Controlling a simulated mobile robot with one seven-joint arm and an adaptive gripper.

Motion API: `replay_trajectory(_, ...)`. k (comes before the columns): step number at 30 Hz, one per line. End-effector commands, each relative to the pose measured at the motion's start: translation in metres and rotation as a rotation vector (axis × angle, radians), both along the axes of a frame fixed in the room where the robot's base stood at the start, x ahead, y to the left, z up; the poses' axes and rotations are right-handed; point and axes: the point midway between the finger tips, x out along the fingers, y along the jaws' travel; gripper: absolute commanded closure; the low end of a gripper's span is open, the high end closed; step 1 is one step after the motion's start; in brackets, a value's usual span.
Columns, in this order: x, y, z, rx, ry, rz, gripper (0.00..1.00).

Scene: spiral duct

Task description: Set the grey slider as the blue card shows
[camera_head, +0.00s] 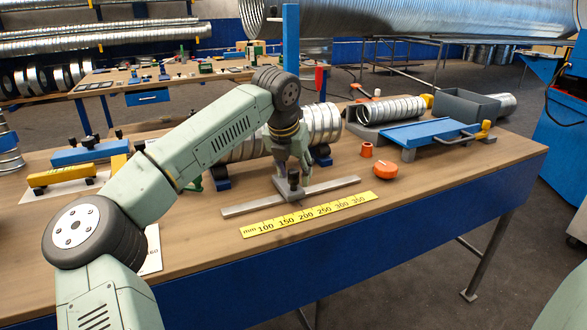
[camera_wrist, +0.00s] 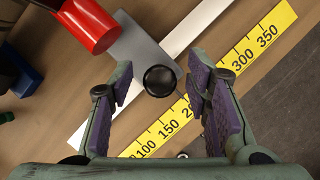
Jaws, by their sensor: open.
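The grey slider (camera_wrist: 140,54) is a flat plate lying across a pale straight rail (camera_wrist: 190,30), with a round black knob (camera_wrist: 160,80) on top. A yellow millimetre scale (camera_wrist: 232,72), marked 100 to 350, runs beside the rail; the knob stands near the 200 mark. In the head view, the rail (camera_head: 335,186) and scale (camera_head: 310,213) lie near the table's front edge. My gripper (camera_wrist: 160,86) is open, pointing down, one finger on each side of the knob with visible gaps. It also shows in the head view (camera_head: 291,164). I cannot make out a blue card.
Behind my gripper lies a spiral duct (camera_head: 322,121). An orange knob (camera_head: 385,170) and orange ring (camera_head: 366,150) stand right of the rail. A blue-topped stand (camera_head: 428,132) and grey bin (camera_head: 466,105) are farther right. A red cylinder (camera_wrist: 91,22) is close by the plate in the wrist view.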

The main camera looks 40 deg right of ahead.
Motion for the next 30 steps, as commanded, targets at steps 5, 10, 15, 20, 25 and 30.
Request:
replay_trajectory(5, 0.0002, -0.0007, -0.0017, 0.0, 0.0, 0.0, 0.56)
replay_trajectory(10, 0.0001, -0.0005, -0.0015, 0.0, 0.0, 0.0, 0.6)
replay_trajectory(15, 0.0002, -0.0005, -0.0014, 0.0, 0.0, 0.0, 0.72)
replay_trajectory(20, 0.0001, -0.0004, -0.0013, 0.0, 0.0, 0.0, 0.82)
replay_trajectory(25, 0.0, -0.0004, -0.0014, 0.0, 0.0, 0.0, 0.94)
replay_trajectory(30, -0.0001, -0.0005, -0.0014, 0.0, 0.0, 0.0, 1.0)
